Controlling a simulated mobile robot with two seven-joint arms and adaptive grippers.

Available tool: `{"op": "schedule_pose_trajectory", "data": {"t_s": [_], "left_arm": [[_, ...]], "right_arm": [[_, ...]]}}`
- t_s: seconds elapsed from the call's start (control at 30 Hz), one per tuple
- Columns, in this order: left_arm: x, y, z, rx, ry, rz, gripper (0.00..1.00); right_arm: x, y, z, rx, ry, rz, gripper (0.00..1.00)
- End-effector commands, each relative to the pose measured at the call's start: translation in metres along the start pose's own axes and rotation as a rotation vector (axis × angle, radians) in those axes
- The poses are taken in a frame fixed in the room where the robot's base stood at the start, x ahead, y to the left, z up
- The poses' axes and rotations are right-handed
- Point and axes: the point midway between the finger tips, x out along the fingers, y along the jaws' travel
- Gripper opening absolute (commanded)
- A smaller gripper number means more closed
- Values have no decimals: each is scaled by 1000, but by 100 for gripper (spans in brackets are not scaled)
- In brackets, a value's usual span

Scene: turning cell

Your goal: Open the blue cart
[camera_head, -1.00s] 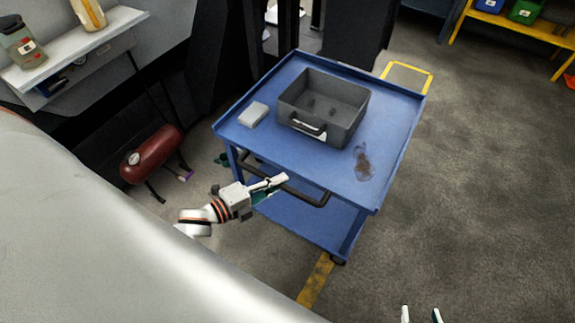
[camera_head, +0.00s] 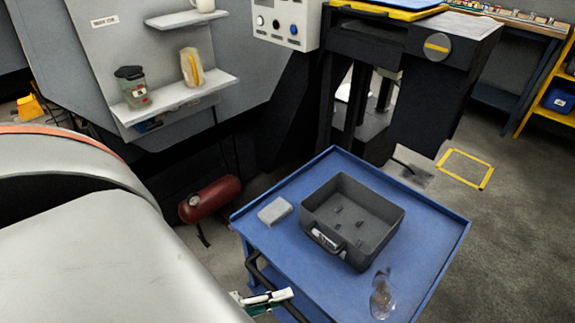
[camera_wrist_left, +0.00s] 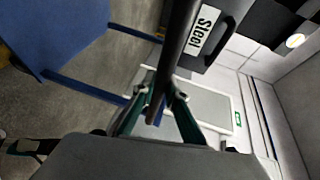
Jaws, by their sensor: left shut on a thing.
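The blue cart (camera_head: 440,262) stands at lower centre right in the head view, its lower part cut off by the frame. Its dark push handle (camera_head: 256,273) runs along the near left side. My left gripper (camera_head: 270,298) is at that handle, low in the head view. In the left wrist view, the fingers of my left gripper (camera_wrist_left: 163,94) are closed around the dark handle bar (camera_wrist_left: 180,42). Blue cart parts (camera_wrist_left: 62,36) show at the upper left there. My right gripper is not in view.
On the cart top are an open grey case (camera_head: 385,240), a small pale block (camera_head: 275,211) and a clear, brownish item (camera_head: 381,296). A red tank (camera_head: 210,199) lies on the floor to the left. A dark machine (camera_head: 430,90) stands behind. Floor at the right is clear.

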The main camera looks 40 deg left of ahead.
Motion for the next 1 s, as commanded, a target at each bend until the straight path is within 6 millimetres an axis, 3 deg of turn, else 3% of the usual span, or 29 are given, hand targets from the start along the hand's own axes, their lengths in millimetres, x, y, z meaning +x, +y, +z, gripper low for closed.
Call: {"op": "schedule_pose_trajectory", "data": {"t_s": [0.37,0.4,0.47,0.83,1.0], "left_arm": [[-2,1,0,0,-1,1,0],[-2,1,0,0,-1,1,18],[-2,1,0,0,0,1,30],[-4,1,0,-1,0,1,30],[-23,2,0,-2,-1,4,30]], "right_arm": [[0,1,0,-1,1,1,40],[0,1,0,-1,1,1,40],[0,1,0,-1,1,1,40],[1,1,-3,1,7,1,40],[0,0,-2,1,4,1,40]]}}
